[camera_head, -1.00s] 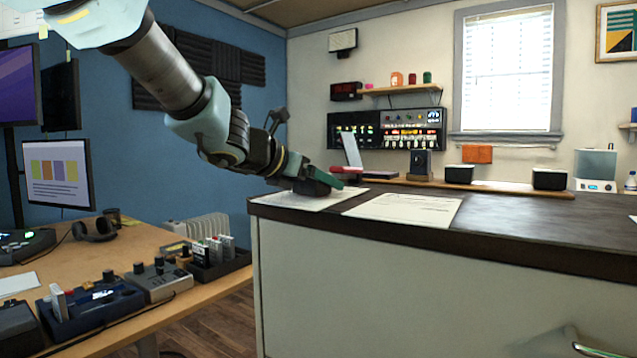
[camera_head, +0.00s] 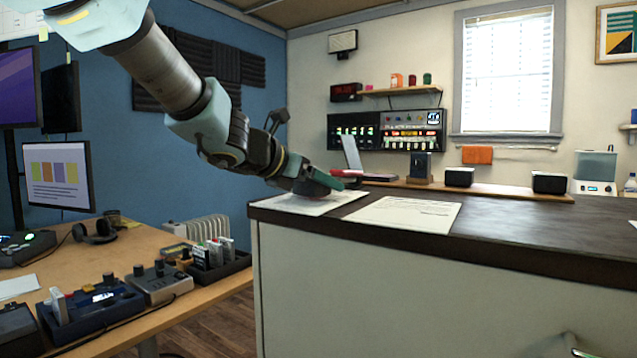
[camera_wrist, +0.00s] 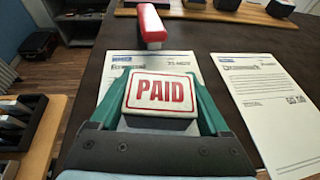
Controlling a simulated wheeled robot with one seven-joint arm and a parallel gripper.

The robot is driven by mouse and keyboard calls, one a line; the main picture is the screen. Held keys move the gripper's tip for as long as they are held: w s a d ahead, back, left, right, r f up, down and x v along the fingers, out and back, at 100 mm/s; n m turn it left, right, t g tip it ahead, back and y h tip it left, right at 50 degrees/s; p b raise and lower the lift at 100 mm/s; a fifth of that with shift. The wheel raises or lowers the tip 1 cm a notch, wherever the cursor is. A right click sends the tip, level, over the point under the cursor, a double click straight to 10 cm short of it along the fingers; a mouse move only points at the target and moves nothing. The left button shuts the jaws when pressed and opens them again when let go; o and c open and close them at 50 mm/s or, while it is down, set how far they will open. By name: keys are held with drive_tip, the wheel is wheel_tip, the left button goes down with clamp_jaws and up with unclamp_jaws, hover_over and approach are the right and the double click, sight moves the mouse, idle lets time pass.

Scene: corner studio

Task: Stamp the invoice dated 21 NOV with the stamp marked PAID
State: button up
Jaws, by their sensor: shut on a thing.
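My gripper (camera_head: 325,184) is over the left sheet (camera_head: 290,205) on the dark counter. In the wrist view my gripper (camera_wrist: 162,100) is shut on a stamp (camera_wrist: 161,93), whose pale top reads PAID in red. The left sheet (camera_wrist: 110,72) lies beneath it; its blurred date seems to be 21 NOV. Most of that sheet is hidden.
A red-bodied object (camera_wrist: 152,24) stands or lies at the left sheet's far edge. A wooden shelf strip (camera_head: 490,189) with dark boxes runs along the back. The counter's right part is clear. A desk (camera_head: 140,235) with equipment stands lower left.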

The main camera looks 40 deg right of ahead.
drive_tip(key=shift+r+p, duration=2.45)
drive_tip(key=shift+r, duration=0.95)
